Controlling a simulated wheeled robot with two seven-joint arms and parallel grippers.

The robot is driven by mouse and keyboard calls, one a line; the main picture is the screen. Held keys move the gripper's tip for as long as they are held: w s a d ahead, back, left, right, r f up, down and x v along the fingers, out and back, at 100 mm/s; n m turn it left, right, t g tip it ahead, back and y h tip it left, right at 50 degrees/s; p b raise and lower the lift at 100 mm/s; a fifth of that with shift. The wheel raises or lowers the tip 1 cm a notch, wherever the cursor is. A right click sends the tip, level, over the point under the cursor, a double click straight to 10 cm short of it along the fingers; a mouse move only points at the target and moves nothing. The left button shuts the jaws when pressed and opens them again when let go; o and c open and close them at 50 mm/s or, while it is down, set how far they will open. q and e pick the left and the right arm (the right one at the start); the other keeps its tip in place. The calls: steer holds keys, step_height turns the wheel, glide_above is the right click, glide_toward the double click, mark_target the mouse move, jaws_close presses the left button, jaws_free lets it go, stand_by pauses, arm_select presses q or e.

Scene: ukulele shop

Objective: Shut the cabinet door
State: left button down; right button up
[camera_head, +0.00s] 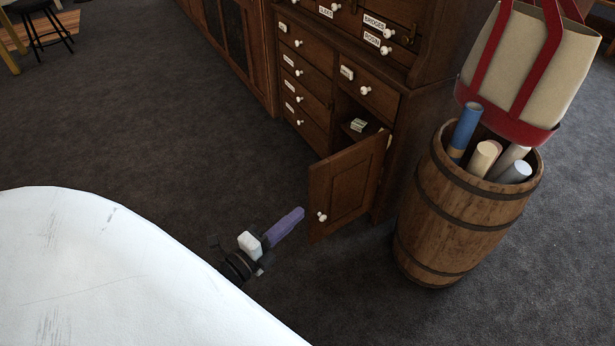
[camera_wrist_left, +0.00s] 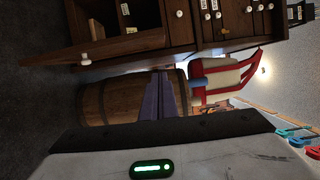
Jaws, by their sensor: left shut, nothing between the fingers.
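The brown wooden cabinet door (camera_head: 346,180) stands open, swung out from the cabinet (camera_head: 418,135), with a white knob (camera_head: 321,216) near its free edge. Behind it the compartment is open, with small pale boxes (camera_head: 357,125) inside. My left gripper (camera_head: 298,214), with purple fingers, is shut and empty. It is low, just left of the door's free edge, with a small apparent gap. In the left wrist view the fingers (camera_wrist_left: 163,96) are together, and the door (camera_wrist_left: 118,45) and its knob (camera_wrist_left: 85,59) show at upper left. My right gripper is not in view.
A wooden barrel (camera_head: 455,220) with rolled tubes (camera_head: 467,128) stands right of the door, close to the cabinet. A cream and red tote bag (camera_head: 535,60) is above it. Labelled drawers (camera_head: 306,75) are left of the compartment. The dark carpet (camera_head: 180,130) left of the door is clear.

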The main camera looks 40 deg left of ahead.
mark_target(312, 188)
arm_select(q)
steer(key=w+a+b, duration=0.3)
steer(key=w, duration=0.8)
steer(key=shift+a+b, duration=0.25)
steer(key=shift+b, duration=0.1)
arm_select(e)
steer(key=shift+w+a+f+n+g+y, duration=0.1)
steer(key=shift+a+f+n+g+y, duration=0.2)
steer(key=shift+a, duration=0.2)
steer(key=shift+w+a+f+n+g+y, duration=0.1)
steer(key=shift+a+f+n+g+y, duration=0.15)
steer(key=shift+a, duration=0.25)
arm_select(q)
steer(key=shift+w, duration=0.1)
